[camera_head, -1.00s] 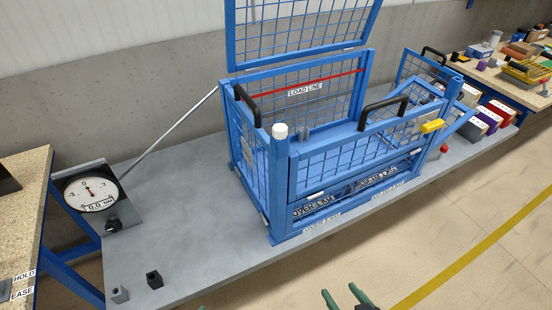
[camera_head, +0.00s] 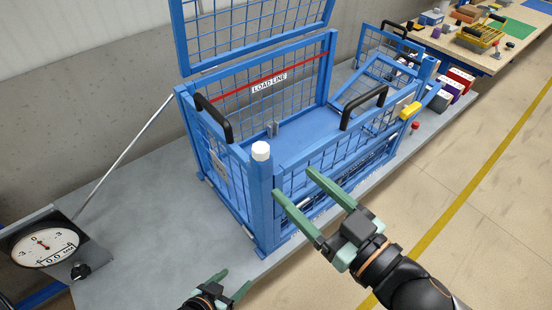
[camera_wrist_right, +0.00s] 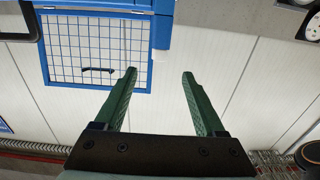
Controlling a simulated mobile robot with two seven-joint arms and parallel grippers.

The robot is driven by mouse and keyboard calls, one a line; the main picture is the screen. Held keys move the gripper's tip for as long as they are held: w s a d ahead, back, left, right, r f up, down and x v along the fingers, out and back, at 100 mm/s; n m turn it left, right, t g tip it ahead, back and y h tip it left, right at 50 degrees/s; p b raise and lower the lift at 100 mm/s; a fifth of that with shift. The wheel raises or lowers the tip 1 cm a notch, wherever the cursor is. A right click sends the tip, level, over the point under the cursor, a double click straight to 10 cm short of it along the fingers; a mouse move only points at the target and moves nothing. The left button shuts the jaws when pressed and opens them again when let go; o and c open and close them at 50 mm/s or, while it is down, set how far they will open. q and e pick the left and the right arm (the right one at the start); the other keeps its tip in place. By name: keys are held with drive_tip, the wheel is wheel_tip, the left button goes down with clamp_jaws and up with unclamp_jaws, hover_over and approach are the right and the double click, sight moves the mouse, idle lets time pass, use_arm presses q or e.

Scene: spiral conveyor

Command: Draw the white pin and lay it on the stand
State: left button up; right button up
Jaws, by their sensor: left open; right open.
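The white pin's head (camera_head: 261,150) shows as a white cap on top of the blue cage's near-left corner post; its lower part is hidden in the post. My right gripper (camera_head: 295,184) is open and empty, its green fingers in front of the cage's near side, just right of the post, apart from the pin in the picture. In the right wrist view its open fingers (camera_wrist_right: 159,75) have nothing between them. My left gripper (camera_head: 235,280) is open and empty, low in the picture, below the post. I cannot make out the stand in the current frames.
The blue mesh cage (camera_head: 228,175) has a raised lid (camera_head: 258,62) and black handles (camera_head: 365,105). A dial gauge (camera_head: 45,245) sits at left, with a rod rising to the cage. The grey table (camera_head: 130,230) is bare between them. A yellow block (camera_head: 410,110) is at the cage's right.

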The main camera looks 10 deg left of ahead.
sight(266, 155)
drive_tip(key=p+x, duration=0.1)
drive_tip(key=x, duration=1)
clamp_jaws()
idle(0.8)
